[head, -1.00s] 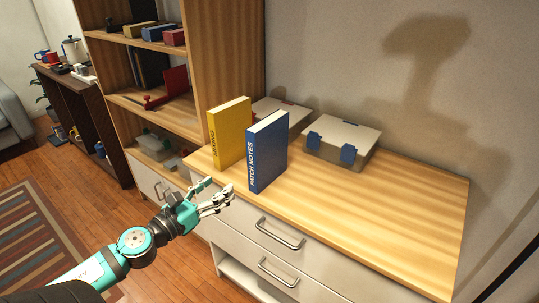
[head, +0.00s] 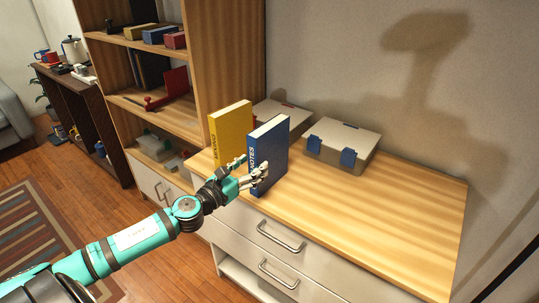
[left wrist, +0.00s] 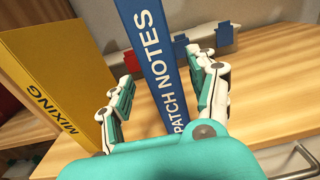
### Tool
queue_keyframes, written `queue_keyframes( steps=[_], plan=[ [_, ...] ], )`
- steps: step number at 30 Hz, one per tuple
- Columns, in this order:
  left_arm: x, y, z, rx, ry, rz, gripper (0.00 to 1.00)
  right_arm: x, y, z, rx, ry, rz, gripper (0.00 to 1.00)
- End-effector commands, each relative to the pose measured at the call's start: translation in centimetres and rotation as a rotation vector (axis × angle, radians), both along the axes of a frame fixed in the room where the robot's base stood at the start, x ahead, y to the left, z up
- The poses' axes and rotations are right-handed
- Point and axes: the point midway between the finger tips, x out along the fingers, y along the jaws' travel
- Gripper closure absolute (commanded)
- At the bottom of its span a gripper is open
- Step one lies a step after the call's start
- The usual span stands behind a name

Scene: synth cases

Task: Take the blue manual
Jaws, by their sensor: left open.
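The blue manual (head: 272,151), lettered "PATCH NOTES" on its spine, stands upright on the wooden top of the drawer unit. In the left wrist view the blue manual (left wrist: 154,50) rises between my fingers, its spine facing me. My left gripper (head: 253,172) is open at the front of the spine, and its fingers hide part of the lettering. In the left wrist view the left gripper (left wrist: 163,92) has one finger to each side of the spine, with gaps showing and nothing held. My right gripper is not in view.
A yellow book (head: 231,135), lettered "MIXING", stands upright just left of the blue manual. A lidded box with blue latches (head: 343,145) sits behind to the right, another box (head: 281,113) behind the books. The right of the wooden top (head: 410,205) is clear.

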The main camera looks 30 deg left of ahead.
Motion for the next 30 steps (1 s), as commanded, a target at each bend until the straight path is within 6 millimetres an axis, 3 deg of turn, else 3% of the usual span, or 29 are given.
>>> queue_keyframes(
  steps=[15,23,30],
  plan=[
    [5.0,-0.9,0.4,-0.002,0.000,0.001,0.40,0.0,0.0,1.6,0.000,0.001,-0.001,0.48],
    [5.2,-0.9,0.3,0.000,0.001,0.000,0.40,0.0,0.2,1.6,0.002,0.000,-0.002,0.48],
    [5.2,-0.9,0.3,0.000,0.001,0.000,0.69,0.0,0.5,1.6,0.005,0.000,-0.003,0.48]
  ],
)
